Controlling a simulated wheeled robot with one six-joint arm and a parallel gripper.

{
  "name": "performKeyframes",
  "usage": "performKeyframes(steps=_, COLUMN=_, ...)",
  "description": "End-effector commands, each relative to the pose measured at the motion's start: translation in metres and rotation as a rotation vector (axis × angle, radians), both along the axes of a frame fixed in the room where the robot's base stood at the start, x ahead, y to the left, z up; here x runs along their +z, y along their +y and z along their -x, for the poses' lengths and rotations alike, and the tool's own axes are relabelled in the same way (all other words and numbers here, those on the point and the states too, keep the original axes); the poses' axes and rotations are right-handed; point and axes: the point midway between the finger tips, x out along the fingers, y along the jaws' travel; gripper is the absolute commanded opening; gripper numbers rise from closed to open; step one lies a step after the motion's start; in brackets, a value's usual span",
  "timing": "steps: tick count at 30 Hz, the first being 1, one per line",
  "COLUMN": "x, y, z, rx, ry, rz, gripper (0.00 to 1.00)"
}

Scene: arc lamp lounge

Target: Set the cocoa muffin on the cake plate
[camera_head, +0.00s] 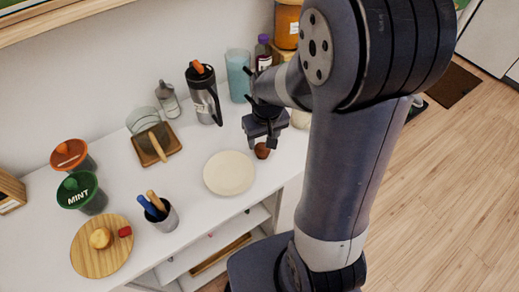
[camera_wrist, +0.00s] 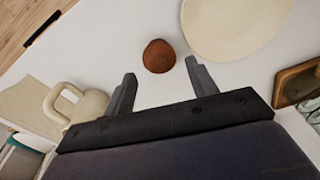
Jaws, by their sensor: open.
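The cocoa muffin (camera_head: 262,150) is a small brown round thing on the white counter, just right of the cake plate. The cream cake plate (camera_head: 229,173) is round, flat and empty. My gripper (camera_head: 262,139) is over the counter beside the muffin. In the wrist view the muffin (camera_wrist: 159,56) lies just beyond the tips of my gripper (camera_wrist: 160,72), roughly centred between the two spread fingers, with nothing held. The plate (camera_wrist: 235,25) shows at the upper right there, cut off by the frame edge.
A wooden board (camera_head: 87,262) with a bun stands at the front left. A dark cup with utensils (camera_head: 163,216), a steel flask (camera_head: 204,98) and a teal tumbler (camera_head: 239,75) stand around. A cream mug (camera_wrist: 88,104) is near my gripper. Counter between plate and cup is clear.

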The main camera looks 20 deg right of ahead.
Motion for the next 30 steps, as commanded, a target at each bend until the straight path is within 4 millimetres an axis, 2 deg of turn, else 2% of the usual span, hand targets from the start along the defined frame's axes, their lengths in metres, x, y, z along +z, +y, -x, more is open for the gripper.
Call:
performKeyframes(steps=8, x=-0.017, y=0.0, z=-0.003, rx=0.0, ry=0.002, rz=0.0, gripper=0.55)
performKeyframes(steps=18, x=-0.055, y=-0.001, z=-0.011, rx=0.0, ry=0.001, rz=0.0, gripper=0.55)
performKeyframes(steps=28, x=-0.06, y=-0.001, z=-0.012, rx=0.0, ry=-0.001, rz=0.0, gripper=0.55)
performKeyframes(steps=30, x=-0.06, y=-0.001, z=-0.012, rx=0.0, ry=-0.001, rz=0.0, gripper=0.49)
